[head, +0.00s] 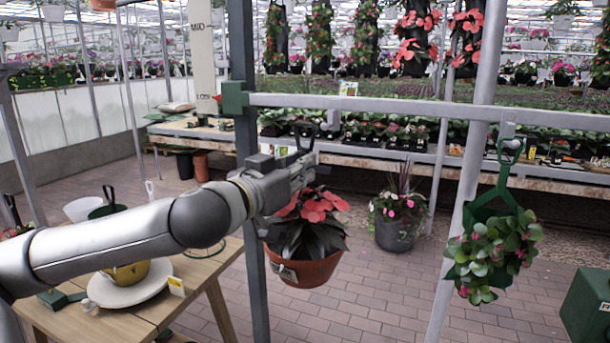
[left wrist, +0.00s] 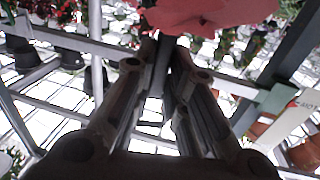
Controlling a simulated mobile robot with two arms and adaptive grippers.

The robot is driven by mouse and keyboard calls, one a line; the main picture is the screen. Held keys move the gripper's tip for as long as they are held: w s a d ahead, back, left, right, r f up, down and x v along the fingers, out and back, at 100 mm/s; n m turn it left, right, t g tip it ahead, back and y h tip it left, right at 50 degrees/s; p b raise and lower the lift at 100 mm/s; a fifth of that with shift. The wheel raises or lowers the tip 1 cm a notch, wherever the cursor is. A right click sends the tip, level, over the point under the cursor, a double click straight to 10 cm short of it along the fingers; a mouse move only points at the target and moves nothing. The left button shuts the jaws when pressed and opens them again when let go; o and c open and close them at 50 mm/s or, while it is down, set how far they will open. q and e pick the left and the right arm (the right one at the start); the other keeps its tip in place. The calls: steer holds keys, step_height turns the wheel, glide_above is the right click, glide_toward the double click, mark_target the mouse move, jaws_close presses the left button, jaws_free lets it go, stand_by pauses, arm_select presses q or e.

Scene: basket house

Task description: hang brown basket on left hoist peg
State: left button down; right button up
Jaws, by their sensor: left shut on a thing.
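The brown basket (head: 305,270), a terracotta-coloured pot with red flowers and dark leaves, hangs below my left gripper (head: 308,162). That gripper is shut on the basket's hanger, whose dark top loop (head: 304,131) stands just above the fingers. In the left wrist view, the fingertips (left wrist: 168,48) are close together, with a red flower (left wrist: 205,14) beyond. My right gripper is out of view.
A green hanging planter (head: 490,250) hangs from the bar's right peg (head: 508,133). The bar joins a dark post (head: 255,280) left of the basket. A wooden table (head: 215,268) with a white plate (head: 130,288) is at lower left. Brick floor is clear below the basket.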

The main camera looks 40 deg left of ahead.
arm_select(q)
steer(key=w+a+p, duration=0.1)
steer(key=w+p, duration=0.3)
steer(key=w, duration=0.3)
steer(key=shift+w+a, duration=0.4)
stand_by(0.5)
steer(key=shift+w+r+p, duration=0.15)
steer(key=shift+p, duration=0.2)
stand_by(0.4)
steer(key=shift+w+a+p, duration=0.2)
steer(key=shift+w+p, duration=0.1)
steer(key=shift+w, duration=0.45)
steer(key=shift+w+a+p, duration=0.2)
steer(key=shift+w+p, duration=0.1)
steer(key=shift+w, duration=0.45)
steer(key=shift+w, duration=0.1)
